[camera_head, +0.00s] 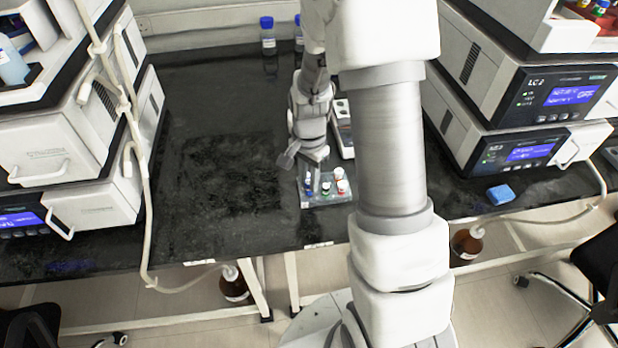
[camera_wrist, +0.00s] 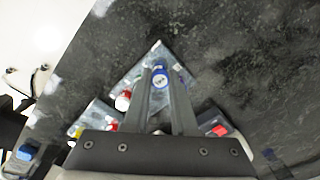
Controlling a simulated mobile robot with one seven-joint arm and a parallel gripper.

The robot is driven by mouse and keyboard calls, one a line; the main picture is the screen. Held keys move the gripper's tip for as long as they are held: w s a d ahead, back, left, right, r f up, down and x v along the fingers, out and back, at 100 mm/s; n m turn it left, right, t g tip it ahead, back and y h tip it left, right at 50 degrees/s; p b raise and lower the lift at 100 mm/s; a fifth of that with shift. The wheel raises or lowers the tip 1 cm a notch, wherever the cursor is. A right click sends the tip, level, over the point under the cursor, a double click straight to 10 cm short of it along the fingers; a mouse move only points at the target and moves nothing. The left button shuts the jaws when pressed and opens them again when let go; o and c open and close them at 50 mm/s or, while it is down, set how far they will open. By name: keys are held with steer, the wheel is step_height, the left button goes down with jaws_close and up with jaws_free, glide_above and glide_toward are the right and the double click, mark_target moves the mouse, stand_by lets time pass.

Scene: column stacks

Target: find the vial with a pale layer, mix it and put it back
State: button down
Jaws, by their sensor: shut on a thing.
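My gripper (camera_wrist: 161,92) is shut on a blue-capped vial (camera_wrist: 160,75), seen from above between the two fingers in the wrist view. The vial is over or in a clear rack (camera_wrist: 155,50); I cannot tell whether it is raised. In the head view the rack (camera_head: 330,203) stands near the bench's front edge with several capped vials, and my gripper is just above its left side. A blue-capped vial (camera_head: 308,184) shows below the gripper there. The liquids are too small to tell any pale layer.
A white device (camera_head: 342,125) stands just behind the rack. Instrument stacks stand left (camera_head: 75,180) and right (camera_head: 520,90). Two blue-capped bottles are at the back, one clearly visible (camera_head: 268,40). A blue block (camera_head: 500,194) lies at right. The bench left of the rack is clear.

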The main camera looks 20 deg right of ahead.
steer(key=shift+f+b, duration=0.4)
steer(key=shift+f, duration=0.1)
stand_by(0.7)
steer(key=shift+f+b, duration=0.35)
steer(key=shift+f, duration=0.15)
steer(key=shift+c, duration=1.6)
jaws_free()
steer(key=shift+r, duration=0.15)
steer(key=shift+r+p, duration=2.3)
steer(key=shift+r, duration=0.55)
